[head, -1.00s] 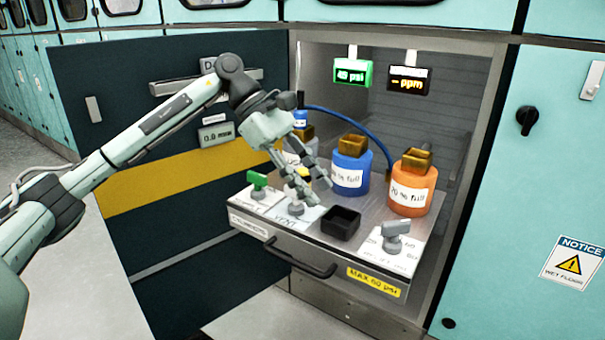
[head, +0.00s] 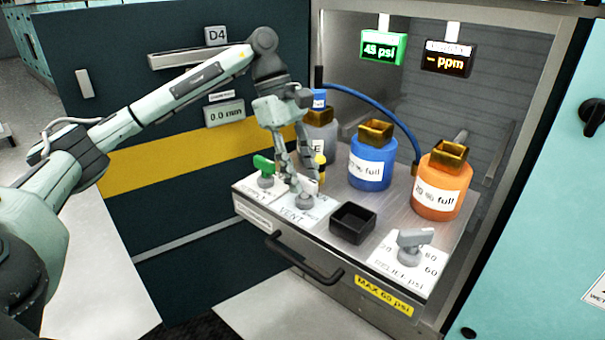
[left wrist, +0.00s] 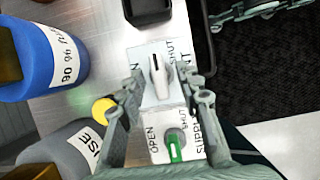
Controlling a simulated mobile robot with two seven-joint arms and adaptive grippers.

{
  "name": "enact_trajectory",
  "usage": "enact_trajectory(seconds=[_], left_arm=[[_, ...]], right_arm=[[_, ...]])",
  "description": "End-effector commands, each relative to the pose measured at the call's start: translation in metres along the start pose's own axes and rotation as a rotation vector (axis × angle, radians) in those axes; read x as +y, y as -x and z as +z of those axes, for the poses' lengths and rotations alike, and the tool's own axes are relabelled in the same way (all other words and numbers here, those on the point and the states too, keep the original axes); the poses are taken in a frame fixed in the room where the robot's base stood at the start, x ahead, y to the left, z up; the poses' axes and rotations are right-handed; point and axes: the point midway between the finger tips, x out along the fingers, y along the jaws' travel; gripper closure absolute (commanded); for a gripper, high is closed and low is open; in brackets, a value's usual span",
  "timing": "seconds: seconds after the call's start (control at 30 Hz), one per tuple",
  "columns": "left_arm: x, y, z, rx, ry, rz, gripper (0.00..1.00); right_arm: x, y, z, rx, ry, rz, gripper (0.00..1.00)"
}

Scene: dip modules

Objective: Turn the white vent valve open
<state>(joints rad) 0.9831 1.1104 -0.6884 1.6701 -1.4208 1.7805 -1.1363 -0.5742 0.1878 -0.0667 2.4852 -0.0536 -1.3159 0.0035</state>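The white vent valve (left wrist: 161,82) shows in the left wrist view on a white plate marked OPEN, SHUT and VENT. Its handle lies roughly up and down in that picture. In the head view the fingers partly cover the valve (head: 305,202). My left gripper (head: 296,190) reaches down over the valve from above. In the left wrist view its two fingers (left wrist: 165,80) are spread, one on each side of the handle, with gaps visible. Whether a fingertip touches the handle is unclear.
The green supply valve (head: 264,167) stands close beside the vent valve. A black square cup (head: 353,223), a blue bottle (head: 371,163), an orange bottle (head: 440,190) and a grey relief knob (head: 414,243) share the drawer. A black handle (head: 303,262) juts from its front.

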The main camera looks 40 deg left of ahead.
Motion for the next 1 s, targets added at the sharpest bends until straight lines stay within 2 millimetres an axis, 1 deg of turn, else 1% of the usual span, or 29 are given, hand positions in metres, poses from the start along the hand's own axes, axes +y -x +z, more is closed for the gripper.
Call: enact_trajectory(seconds=[0.27,0.37,0.5,0.57,0.87,1.0], left_arm=[[-0.0001,-0.0025,0.0000,0.000,0.000,0.000,0.66],[-0.0001,-0.0025,0.0000,0.000,0.000,0.000,0.77],[-0.0001,-0.0024,0.0001,0.000,0.000,0.000,0.94],[-0.0001,-0.0024,0.0001,0.000,0.000,0.000,1.00],[-0.0002,-0.0025,0.0000,0.000,0.010,0.004,1.00],[-0.0006,-0.0032,-0.0001,0.000,0.043,0.018,1.00]], right_arm=[[-0.0004,-0.0001,-0.0012,0.005,0.000,-0.001,0.60],[-0.0004,-0.0001,-0.0011,0.005,0.000,-0.001,0.60],[-0.0003,-0.0002,-0.0010,0.005,0.000,-0.001,0.60],[-0.0003,-0.0002,-0.0009,0.004,0.000,-0.001,0.60],[-0.0006,-0.0007,-0.0009,0.006,0.001,-0.001,0.60],[-0.0025,-0.0019,-0.0049,0.026,0.001,-0.005,0.60]])
